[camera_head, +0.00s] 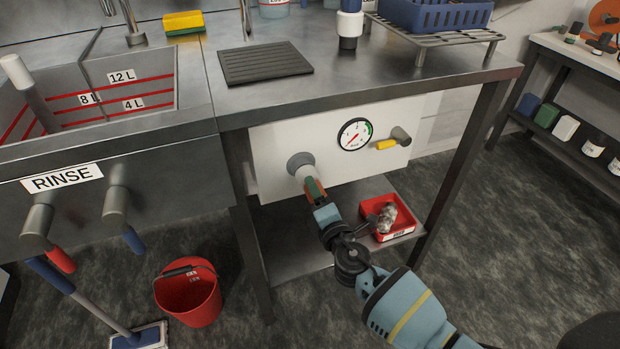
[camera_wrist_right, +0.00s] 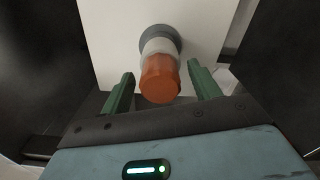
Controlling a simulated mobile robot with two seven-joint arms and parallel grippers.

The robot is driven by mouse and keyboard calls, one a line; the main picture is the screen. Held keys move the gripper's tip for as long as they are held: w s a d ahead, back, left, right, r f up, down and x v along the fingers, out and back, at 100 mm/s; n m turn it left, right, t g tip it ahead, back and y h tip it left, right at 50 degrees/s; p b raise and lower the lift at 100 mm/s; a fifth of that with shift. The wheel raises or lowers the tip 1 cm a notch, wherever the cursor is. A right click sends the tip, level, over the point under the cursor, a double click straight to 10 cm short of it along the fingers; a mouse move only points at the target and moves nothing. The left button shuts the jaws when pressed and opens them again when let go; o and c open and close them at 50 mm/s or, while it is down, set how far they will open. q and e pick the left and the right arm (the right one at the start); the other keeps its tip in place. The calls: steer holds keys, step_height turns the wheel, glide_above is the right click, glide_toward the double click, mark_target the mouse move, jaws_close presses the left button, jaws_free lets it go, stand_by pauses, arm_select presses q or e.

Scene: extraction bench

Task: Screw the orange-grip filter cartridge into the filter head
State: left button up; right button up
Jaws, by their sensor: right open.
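The filter head (camera_head: 299,160) is a round grey fitting on the white panel (camera_head: 270,153) under the bench top. In the right wrist view the filter head (camera_wrist_right: 170,34) shows as a grey ring. The filter cartridge, with a white body and an orange grip (camera_wrist_right: 160,79), has its far end at or in the ring; how deep it sits I cannot tell. My right gripper (camera_head: 315,188) is at the cartridge. In the wrist view its green fingers (camera_wrist_right: 158,90) stand open on both sides of the orange grip, with gaps. My left gripper is not in view.
A pressure gauge (camera_head: 355,134) and a yellow-handled valve (camera_head: 386,144) are right of the filter head. A red tray (camera_head: 397,231) with a greyish object stands on the lower shelf (camera_head: 290,252). A red bucket (camera_head: 188,297) is on the floor at left. The RINSE sink is left.

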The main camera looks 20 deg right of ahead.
steer(key=n+p, duration=0.1)
steer(key=n, duration=0.4)
steer(key=shift+r+n+p, duration=0.2)
steer(key=shift+n+p, duration=0.1)
steer(key=shift+p, duration=0.05)
steer(key=n, duration=0.2)
steer(key=shift+f+n+p, duration=0.15)
steer(key=shift+n+p, duration=0.15)
steer(key=c, duration=1.1)
steer(key=m+b, duration=0.1)
steer(key=m, duration=0.1)
steer(key=m+b, duration=0.2)
steer(key=m, duration=0.1)
steer(key=m+b, duration=0.1)
steer(key=m, duration=0.2)
steer(key=shift+f+b, duration=0.35)
steer(key=m+b, duration=0.1)
steer(key=m, duration=0.3)
steer(key=shift+r, duration=0.15)
steer(key=o, duration=0.7)
steer(key=shift+r+m, duration=0.1)
steer(key=shift+m, duration=0.5)
steer(key=o, duration=0.4)
